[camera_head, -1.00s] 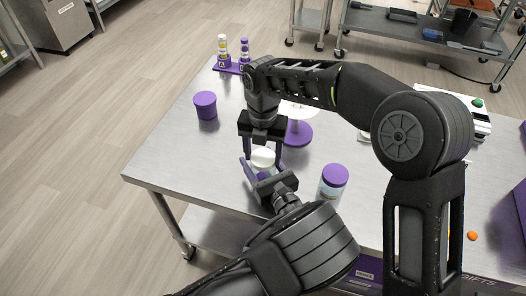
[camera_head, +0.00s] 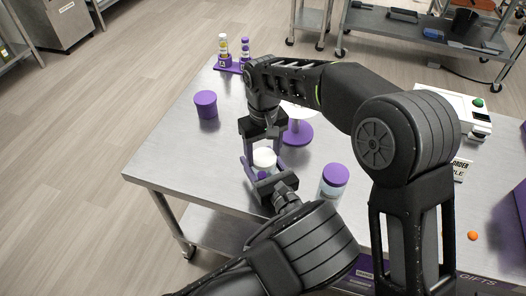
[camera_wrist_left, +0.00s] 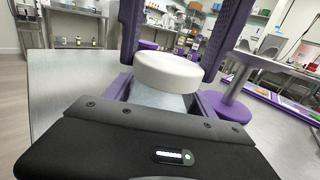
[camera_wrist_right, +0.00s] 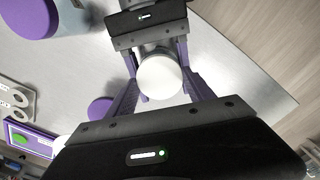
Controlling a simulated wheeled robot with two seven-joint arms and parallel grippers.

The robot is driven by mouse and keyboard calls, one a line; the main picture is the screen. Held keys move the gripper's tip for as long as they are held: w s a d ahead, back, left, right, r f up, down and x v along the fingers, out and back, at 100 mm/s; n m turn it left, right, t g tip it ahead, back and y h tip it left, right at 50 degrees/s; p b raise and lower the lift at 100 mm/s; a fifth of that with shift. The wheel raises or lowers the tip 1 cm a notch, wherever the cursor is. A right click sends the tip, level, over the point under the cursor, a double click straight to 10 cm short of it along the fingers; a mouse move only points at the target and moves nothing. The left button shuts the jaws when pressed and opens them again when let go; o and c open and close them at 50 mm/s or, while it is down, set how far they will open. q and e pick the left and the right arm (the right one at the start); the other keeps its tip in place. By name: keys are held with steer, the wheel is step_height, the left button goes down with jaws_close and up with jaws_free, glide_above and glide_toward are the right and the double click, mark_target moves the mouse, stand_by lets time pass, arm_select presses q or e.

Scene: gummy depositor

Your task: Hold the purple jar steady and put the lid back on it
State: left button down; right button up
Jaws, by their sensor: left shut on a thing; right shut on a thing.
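A round white lid (camera_head: 264,157) lies flat at the top of a small jar near the table's left front. In the left wrist view the lid (camera_wrist_left: 168,71) covers the mouth of the pale, see-through jar body (camera_wrist_left: 162,100); I cannot tell how tightly it sits. My left gripper (camera_head: 262,173) is shut on the jar from the front, low down. My right gripper (camera_head: 264,153) comes from above, its purple fingers shut on the lid's sides. In the right wrist view the lid (camera_wrist_right: 160,77) hides most of the jar.
A purple canister (camera_head: 205,105) stands to the left on the steel table (camera_head: 165,155). A purple-lidded jar (camera_head: 334,178) stands just right of my grippers. A purple-based stand (camera_head: 298,133) is behind. A purple rack (camera_head: 228,67) with two bottles is at the back.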

steer(key=m, duration=0.7)
steer(key=shift+m, duration=0.3)
steer(key=o, duration=1.4)
steer(key=shift+r, duration=0.1)
steer(key=shift+r, duration=2.15)
steer(key=shift+d, duration=0.1)
steer(key=shift+c, duration=0.3)
